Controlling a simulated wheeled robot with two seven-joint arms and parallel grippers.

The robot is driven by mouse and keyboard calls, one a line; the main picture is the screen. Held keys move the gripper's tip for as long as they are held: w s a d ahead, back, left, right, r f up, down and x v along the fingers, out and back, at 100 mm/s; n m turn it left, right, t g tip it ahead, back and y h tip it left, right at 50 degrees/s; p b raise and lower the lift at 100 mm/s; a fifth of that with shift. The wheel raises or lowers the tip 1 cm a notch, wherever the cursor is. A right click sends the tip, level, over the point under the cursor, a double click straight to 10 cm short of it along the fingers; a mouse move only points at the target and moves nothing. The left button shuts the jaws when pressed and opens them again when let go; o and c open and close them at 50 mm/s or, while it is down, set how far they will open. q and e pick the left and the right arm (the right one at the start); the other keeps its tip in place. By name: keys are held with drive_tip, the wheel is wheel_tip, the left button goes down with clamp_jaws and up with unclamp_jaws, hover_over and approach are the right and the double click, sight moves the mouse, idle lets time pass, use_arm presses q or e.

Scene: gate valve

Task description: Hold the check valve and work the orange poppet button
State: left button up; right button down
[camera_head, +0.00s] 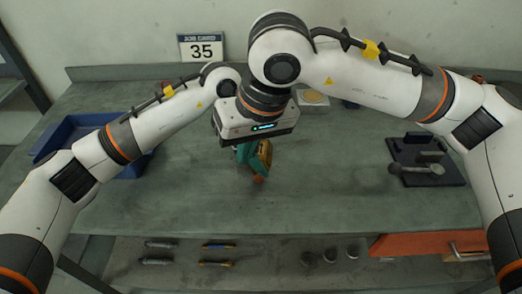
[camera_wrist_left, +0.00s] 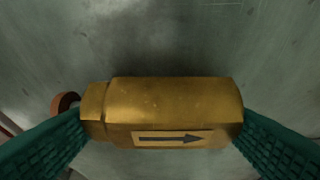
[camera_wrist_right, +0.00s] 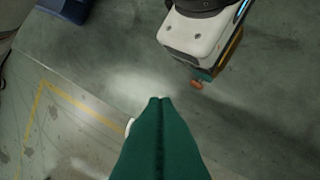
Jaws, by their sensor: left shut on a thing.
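The brass check valve (camera_wrist_left: 170,100) lies across my left gripper (camera_wrist_left: 165,130) in the left wrist view, a dark arrow on its side. The green fingers are shut on its two ends. An orange-brown round part (camera_wrist_left: 65,103), apparently the poppet button, juts out at the left end. In the head view the valve (camera_head: 265,153) shows below a gripper body, the orange button (camera_head: 258,180) lowest. My right gripper (camera_wrist_right: 160,100) is shut and empty in its wrist view. It is apart from the left gripper (camera_wrist_right: 205,75) and the button (camera_wrist_right: 197,85).
A blue tray (camera_head: 60,135) stands at the left of the grey bench (camera_head: 330,190). A dark stand with grey metal parts (camera_head: 425,165) is at the right. A job card reading 35 (camera_head: 202,47) stands at the back. The bench front is mostly clear.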

drive_tip(key=d+f+n+h, duration=0.1)
drive_tip(key=d+f, duration=0.1)
hover_over(258, 198)
drive_tip(key=shift+t+h, duration=0.3)
drive_tip(key=shift+h, duration=0.1)
drive_tip(key=shift+f, duration=3.35)
drive_tip(key=shift+f, duration=0.1)
drive_tip(key=shift+f, duration=1.65)
drive_tip(key=shift+s+d+f, duration=0.1)
drive_tip(key=shift+s+f, duration=0.05)
drive_tip(key=shift+f, duration=0.1)
